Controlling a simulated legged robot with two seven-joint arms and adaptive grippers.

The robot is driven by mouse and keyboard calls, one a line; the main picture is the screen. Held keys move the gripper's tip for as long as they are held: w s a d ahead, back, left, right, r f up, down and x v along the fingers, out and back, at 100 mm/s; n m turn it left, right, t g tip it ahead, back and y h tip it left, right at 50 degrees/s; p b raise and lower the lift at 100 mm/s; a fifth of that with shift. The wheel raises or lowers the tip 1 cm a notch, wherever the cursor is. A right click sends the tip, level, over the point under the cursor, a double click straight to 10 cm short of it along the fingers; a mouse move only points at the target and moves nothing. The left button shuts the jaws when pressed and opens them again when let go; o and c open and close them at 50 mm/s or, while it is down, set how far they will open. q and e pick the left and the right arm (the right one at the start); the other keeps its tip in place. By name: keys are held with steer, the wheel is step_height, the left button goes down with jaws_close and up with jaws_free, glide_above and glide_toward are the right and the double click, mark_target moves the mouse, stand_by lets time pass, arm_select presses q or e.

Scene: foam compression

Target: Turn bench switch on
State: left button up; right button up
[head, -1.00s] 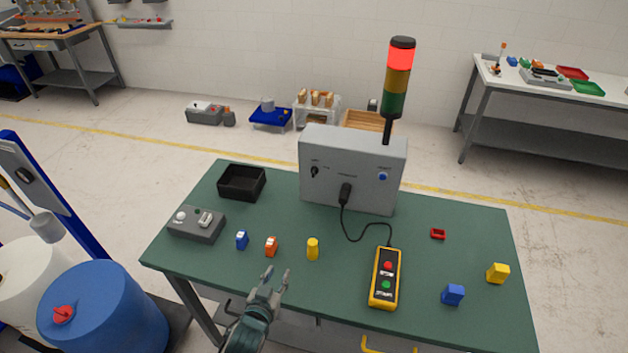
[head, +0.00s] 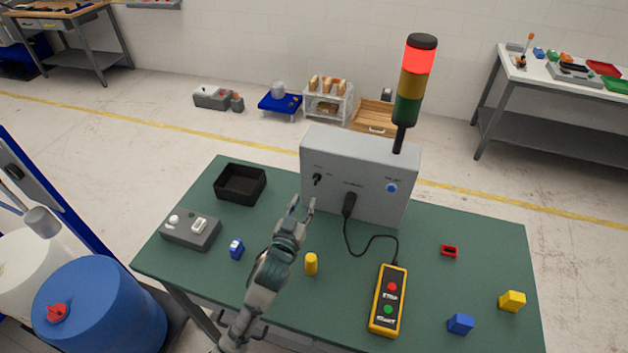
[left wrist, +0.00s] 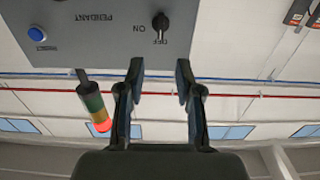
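The bench switch is a black rotary knob (head: 317,179) on the left of the grey control box's front (head: 373,195). In the left wrist view the knob (left wrist: 160,22) shows OFF and ON labels, upside down, and lies ahead of the fingers. My left gripper (head: 302,204) is open and empty, just in front of and below the knob, apart from it. Its two fingers also show in the left wrist view (left wrist: 160,80) with a clear gap between them. The stack light (head: 419,60) is lit red at the top. My right gripper is not in view.
A yellow pendant (head: 388,300) is cabled to the box. A black tray (head: 241,184), a grey switch unit (head: 191,229), a blue block (head: 236,249) and a yellow cylinder (head: 311,264) stand around my left arm. The green bench (head: 440,310) has free room at right.

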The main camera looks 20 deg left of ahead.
mark_target(315, 178)
arm_select(q)
steer(key=w, duration=0.9)
steer(key=shift+w+d+f, duration=0.1)
steer(key=shift+w, duration=0.15)
jaws_close()
